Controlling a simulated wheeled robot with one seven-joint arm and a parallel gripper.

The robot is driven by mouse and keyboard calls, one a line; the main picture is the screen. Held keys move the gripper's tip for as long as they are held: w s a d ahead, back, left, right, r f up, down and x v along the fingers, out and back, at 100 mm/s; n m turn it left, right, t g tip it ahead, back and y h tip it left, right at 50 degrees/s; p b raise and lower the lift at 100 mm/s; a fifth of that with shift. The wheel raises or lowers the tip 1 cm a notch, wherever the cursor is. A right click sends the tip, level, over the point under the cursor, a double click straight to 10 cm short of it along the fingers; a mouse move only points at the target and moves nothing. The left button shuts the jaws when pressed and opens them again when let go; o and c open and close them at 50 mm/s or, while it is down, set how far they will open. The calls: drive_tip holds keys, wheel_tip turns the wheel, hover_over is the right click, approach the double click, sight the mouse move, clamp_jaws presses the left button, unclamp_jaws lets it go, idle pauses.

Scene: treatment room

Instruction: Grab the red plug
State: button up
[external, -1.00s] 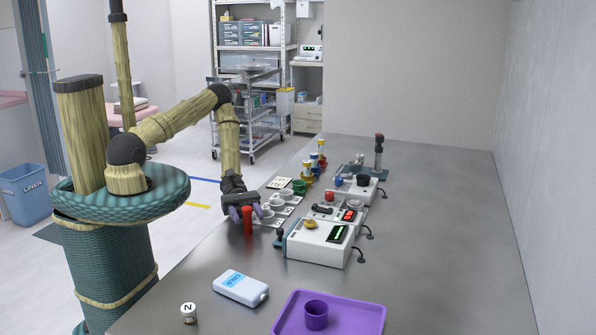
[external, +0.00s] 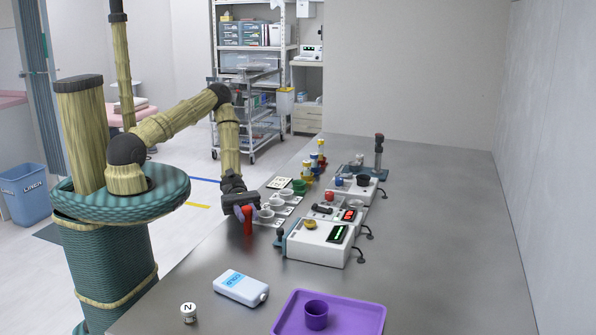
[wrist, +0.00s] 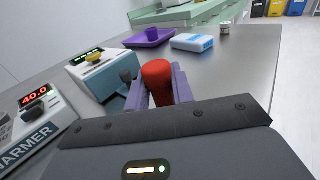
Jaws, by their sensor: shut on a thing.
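The red plug (external: 247,222) stands upright near the left edge of the steel table, with a rounded top. My gripper (external: 243,214) reaches down over it, with its purple fingers at the plug's sides. In the wrist view the red plug (wrist: 157,83) sits between the two purple fingers, and my gripper (wrist: 160,90) is shut on it. The plug's lower end is hidden in the wrist view. I cannot tell whether its base touches the table.
Small white cups (external: 265,215) stand just right of the plug. White devices with displays (external: 320,243) lie farther right. A cold pack bottle (external: 241,287), a small jar marked N (external: 188,312) and a purple tray (external: 350,315) are nearer the camera. The table's right side is clear.

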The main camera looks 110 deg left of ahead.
wheel_tip(320, 180, up, 10)
drive_tip(key=shift+p, duration=0.4)
drive_tip(key=shift+d, duration=0.1)
idle(0.6)
